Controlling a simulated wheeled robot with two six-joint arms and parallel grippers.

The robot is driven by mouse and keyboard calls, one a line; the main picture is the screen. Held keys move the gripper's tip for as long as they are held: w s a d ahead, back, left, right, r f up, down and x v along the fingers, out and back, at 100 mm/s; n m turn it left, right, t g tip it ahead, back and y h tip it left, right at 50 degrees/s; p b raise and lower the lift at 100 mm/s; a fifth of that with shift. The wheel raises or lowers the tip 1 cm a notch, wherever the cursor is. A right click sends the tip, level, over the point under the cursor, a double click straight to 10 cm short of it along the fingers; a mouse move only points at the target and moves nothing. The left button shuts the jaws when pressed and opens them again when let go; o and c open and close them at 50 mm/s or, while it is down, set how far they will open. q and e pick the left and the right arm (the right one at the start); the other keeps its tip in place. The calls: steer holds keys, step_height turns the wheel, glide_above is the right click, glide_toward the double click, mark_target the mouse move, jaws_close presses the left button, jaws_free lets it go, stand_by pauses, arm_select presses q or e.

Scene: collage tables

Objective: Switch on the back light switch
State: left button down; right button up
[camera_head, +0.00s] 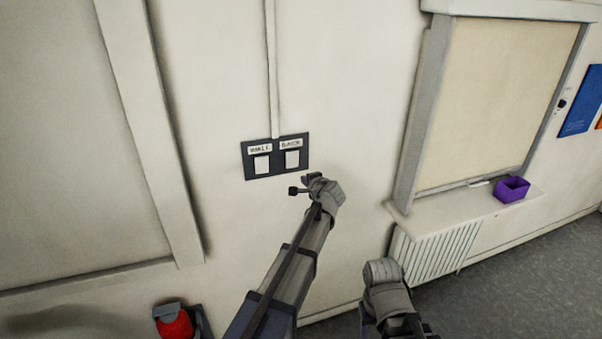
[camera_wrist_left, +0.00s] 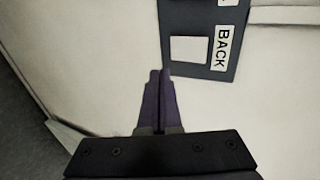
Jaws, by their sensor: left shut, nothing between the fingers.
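A dark switch plate (camera_head: 276,172) is fixed to the wall with two white switches side by side. The right switch (camera_head: 292,159) has a label above it that reads as BACK; in the left wrist view the BACK switch (camera_wrist_left: 189,50) and its label are clear. My left gripper (camera_head: 309,178) is just below and right of the plate, shut and empty. In the left wrist view its closed fingertips (camera_wrist_left: 160,74) are beside the BACK switch, near the plate's edge; contact cannot be told. My right gripper's fingers do not show.
A vertical conduit (camera_head: 272,70) runs down to the plate. On the right are a blind-covered window (camera_head: 500,100), a sill with a purple box (camera_head: 512,190), and a radiator (camera_head: 440,250). A red object (camera_head: 175,322) is at the lower left. The wall around the plate is clear.

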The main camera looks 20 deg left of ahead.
arm_select(q)
steer(key=shift+s+d+r, duration=0.25)
steer(key=shift+s+d, duration=0.7)
steer(key=shift+s, duration=0.25)
steer(key=shift+d, duration=0.15)
steer(key=s+d+f+n+g+h+b, duration=0.2)
steer(key=s+f, duration=0.6)
steer(key=s, duration=0.4)
steer(key=s+d+f+n+g+h+b, duration=0.2)
steer(key=s+d+f+g+b, duration=0.3)
steer(key=s, duration=0.8)
steer(key=s+d+f+n+g+h+b, duration=0.2)
steer(key=s+d+f, duration=0.5)
steer(key=s+f, duration=0.4)
steer(key=shift+s+n+g+b, duration=0.75)
steer(key=shift+g+b, duration=0.2)
steer(key=shift+g, duration=0.15)
